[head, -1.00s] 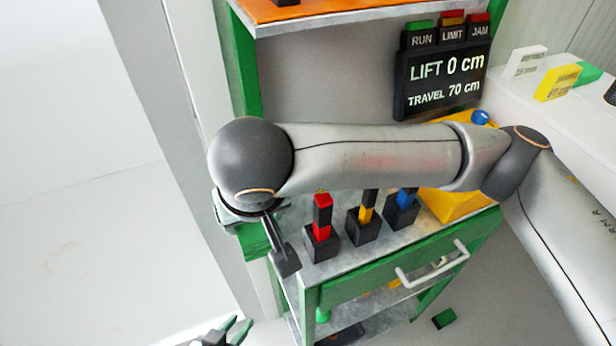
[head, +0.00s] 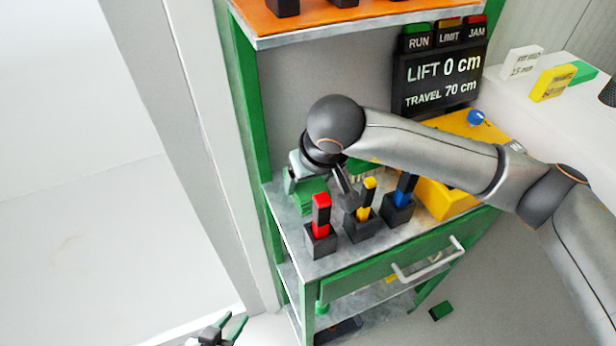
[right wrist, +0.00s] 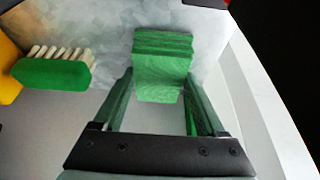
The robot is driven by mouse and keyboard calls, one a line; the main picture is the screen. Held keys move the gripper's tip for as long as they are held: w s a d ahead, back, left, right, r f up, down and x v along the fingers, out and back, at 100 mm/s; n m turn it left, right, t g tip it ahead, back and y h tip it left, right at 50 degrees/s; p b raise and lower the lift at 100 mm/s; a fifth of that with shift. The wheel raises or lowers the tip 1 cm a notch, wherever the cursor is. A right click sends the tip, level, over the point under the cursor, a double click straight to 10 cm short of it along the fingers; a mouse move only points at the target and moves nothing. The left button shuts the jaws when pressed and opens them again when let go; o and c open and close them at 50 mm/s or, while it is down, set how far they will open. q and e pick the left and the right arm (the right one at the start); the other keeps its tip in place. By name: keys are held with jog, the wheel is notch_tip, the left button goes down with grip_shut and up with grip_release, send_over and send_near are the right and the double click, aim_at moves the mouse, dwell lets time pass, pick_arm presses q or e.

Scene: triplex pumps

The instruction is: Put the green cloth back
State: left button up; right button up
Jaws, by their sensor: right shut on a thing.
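The green cloth (right wrist: 163,80), a folded ridged stack, sits between the fingers of my right gripper (right wrist: 160,84) in the right wrist view. The gripper is shut on it. In the head view the cloth (head: 307,197) shows at the left end of the grey metal worktop (head: 345,246), under my right gripper (head: 318,182). I cannot tell whether it touches the worktop. My left gripper (head: 231,327) is low at the bottom edge, with its green fingers apart and nothing seen between them.
A green brush (right wrist: 52,73) lies beside the cloth. Red (head: 321,212), yellow (head: 367,205) and blue (head: 404,190) handles stand in black blocks along the worktop front. A yellow unit (head: 445,195) is to the right. An orange shelf (head: 350,17) hangs above.

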jog(key=shift+f, duration=0.15)
jog(key=o, duration=1.1)
jog(key=shift+r, duration=0.3)
jog(key=v, duration=1.1)
jog(key=shift+s+r+b, duration=0.15)
jog(key=shift+r+b, duration=0.15)
jog(key=shift+r, duration=0.1)
jog(key=shift+s+f, duration=0.1)
